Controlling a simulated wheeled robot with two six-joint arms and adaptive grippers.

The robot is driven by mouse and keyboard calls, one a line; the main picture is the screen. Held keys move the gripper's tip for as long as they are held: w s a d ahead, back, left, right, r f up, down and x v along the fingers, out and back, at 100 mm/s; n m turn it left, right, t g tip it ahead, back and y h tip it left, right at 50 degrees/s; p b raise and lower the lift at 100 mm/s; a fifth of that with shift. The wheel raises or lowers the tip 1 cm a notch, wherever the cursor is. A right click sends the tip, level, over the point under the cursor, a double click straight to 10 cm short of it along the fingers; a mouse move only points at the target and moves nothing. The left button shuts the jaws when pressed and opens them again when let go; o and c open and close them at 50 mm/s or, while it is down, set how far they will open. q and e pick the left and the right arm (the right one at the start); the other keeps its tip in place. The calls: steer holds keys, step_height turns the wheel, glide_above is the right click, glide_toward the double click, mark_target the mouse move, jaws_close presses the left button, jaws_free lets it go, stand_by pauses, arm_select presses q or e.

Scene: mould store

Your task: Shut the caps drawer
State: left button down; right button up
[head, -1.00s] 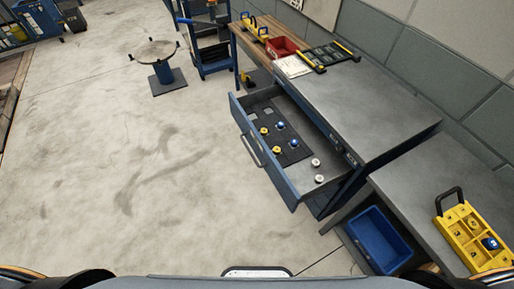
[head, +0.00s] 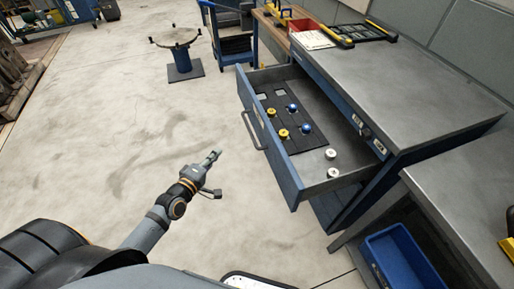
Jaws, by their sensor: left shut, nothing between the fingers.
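The caps drawer (head: 277,152) is blue and stands pulled out from the grey-topped workbench (head: 410,85). Its bar handle (head: 253,131) is on the front panel, facing left. Inside lies a dark insert (head: 291,124) with yellow and blue caps in it. Two white caps (head: 332,154) sit on the bare drawer floor near its right end. My left gripper (head: 214,156) is shut and empty. It is over the open floor, left of the drawer front and apart from the handle. My right gripper is not in view.
A blue bin (head: 401,262) sits under a lower grey table (head: 470,185) at right. A round stand (head: 178,50) and a blue cart (head: 232,45) stand at the back. A red tray (head: 310,26) is on the bench. The floor left of the drawer is clear.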

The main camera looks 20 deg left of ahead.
arm_select(q)
steer(key=w+d+f+b, duration=0.1)
steer(key=w+d+b, duration=0.3)
steer(key=w, duration=0.8)
steer(key=shift+d, duration=0.75)
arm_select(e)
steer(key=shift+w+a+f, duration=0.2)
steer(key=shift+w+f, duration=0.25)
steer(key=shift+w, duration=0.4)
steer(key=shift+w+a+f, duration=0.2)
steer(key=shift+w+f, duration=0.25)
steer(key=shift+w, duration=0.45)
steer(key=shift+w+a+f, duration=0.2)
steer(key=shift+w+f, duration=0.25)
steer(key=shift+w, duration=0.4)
arm_select(q)
steer(key=shift+w+f, duration=0.1)
steer(key=shift+w, duration=0.1)
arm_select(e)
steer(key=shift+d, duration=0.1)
